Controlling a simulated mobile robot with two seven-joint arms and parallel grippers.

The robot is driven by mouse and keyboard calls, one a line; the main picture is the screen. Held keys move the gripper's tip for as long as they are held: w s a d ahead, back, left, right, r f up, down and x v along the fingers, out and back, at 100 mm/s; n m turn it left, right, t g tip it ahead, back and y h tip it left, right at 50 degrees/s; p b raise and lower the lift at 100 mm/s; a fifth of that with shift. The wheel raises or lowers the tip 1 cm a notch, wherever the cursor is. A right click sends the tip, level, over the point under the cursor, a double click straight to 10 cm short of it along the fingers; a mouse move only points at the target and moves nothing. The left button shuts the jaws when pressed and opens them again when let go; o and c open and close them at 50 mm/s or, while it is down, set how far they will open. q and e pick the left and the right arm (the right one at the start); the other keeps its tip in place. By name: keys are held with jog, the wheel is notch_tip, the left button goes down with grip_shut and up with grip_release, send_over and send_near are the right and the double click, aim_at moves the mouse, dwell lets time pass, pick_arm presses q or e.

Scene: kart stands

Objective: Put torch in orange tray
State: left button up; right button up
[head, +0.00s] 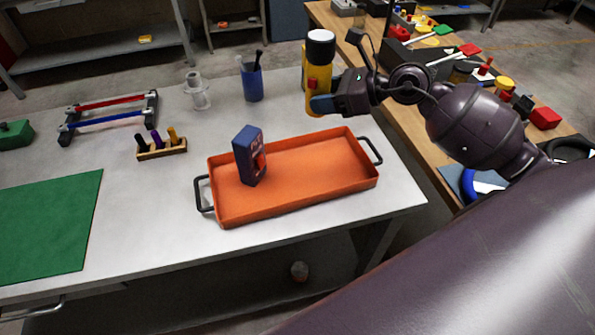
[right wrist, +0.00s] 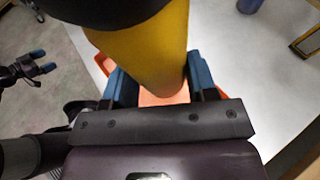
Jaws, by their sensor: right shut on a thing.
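The torch (head: 318,72) is yellow with a black and white top and stands upright in my right gripper (head: 322,104). The gripper is shut on it, and the blue fingers show on both sides of the yellow body (right wrist: 150,50) in the right wrist view. The torch is held up near the far rim of the orange tray (head: 300,200); its exact height is hard to tell. Parts of the tray (right wrist: 165,98) show behind the torch in the wrist view. My left gripper (right wrist: 43,61) shows at the left of the wrist view, blue fingertips apart and empty.
A blue and red box (head: 249,155) stands in the tray's left part; the right part is empty. Behind are a blue cup (head: 252,82) and a clear container (head: 196,90). A wooden marker holder (head: 162,148), a rack (head: 108,113) and a green mat (head: 45,225) lie left.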

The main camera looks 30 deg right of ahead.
notch_tip(320, 180, down, 15)
jog(key=shift+r+b, duration=0.15)
jog(key=shift+b, duration=0.8)
jog(key=shift+f+b, duration=0.45)
jog(key=shift+f, duration=2.05)
jog(key=shift+f, duration=0.15)
jog(key=o, duration=1.1)
jog(key=shift+c, duration=0.2)
